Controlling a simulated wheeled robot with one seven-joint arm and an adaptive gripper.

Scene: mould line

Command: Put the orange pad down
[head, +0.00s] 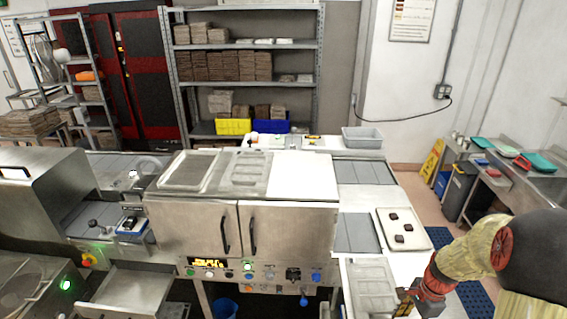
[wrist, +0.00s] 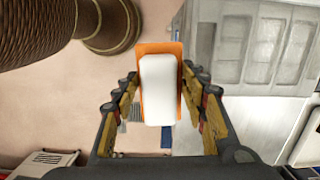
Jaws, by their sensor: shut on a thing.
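The orange pad (wrist: 175,49) shows in the wrist view with a white block-like face over most of it. My gripper (wrist: 160,88) is shut on it, with a finger on its left and right sides. In the head view my gripper (head: 412,297) is at the lower right, beside a pale moulded tray (head: 372,284) on the counter. I cannot make out the pad clearly there. In the wrist view the moulded tray (wrist: 248,52) lies to the right of the pad, and pinkish floor shows to the left.
A white tray (head: 420,240) with several dark pieces lies on the counter behind my gripper. A grey bin (head: 362,138) stands at the back. A steel cabinet (head: 240,232) with a clear white top patch (head: 303,176) fills the middle. A sink bench (head: 515,180) is at the right.

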